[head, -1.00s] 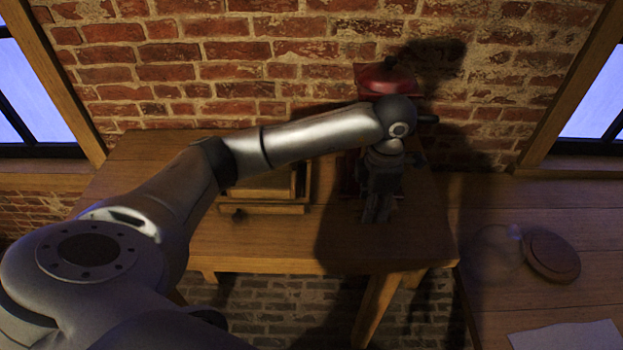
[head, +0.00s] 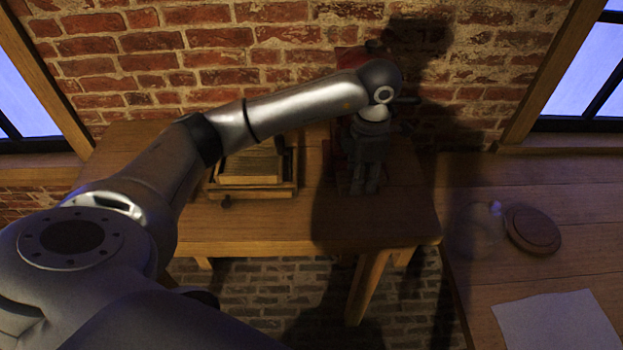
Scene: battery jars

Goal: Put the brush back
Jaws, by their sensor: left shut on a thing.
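My left gripper (head: 364,188) points down over the right part of the wooden table (head: 320,230). It is shut on what seems to be the brush. The held thing is dark, in shadow and mostly hidden by the fingers, so its shape cannot be made out. A wooden box (head: 262,191) with a lighter ribbed top and a small knob at its front stands on the table, left of the gripper and apart from it. My right gripper is not in view.
A red object (head: 346,57) stands behind my left arm, mostly hidden. A second table at right holds a round wooden lid (head: 532,230), a faint glass vessel (head: 474,230) and a pale sheet (head: 557,322). A brick wall (head: 200,60) closes the back.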

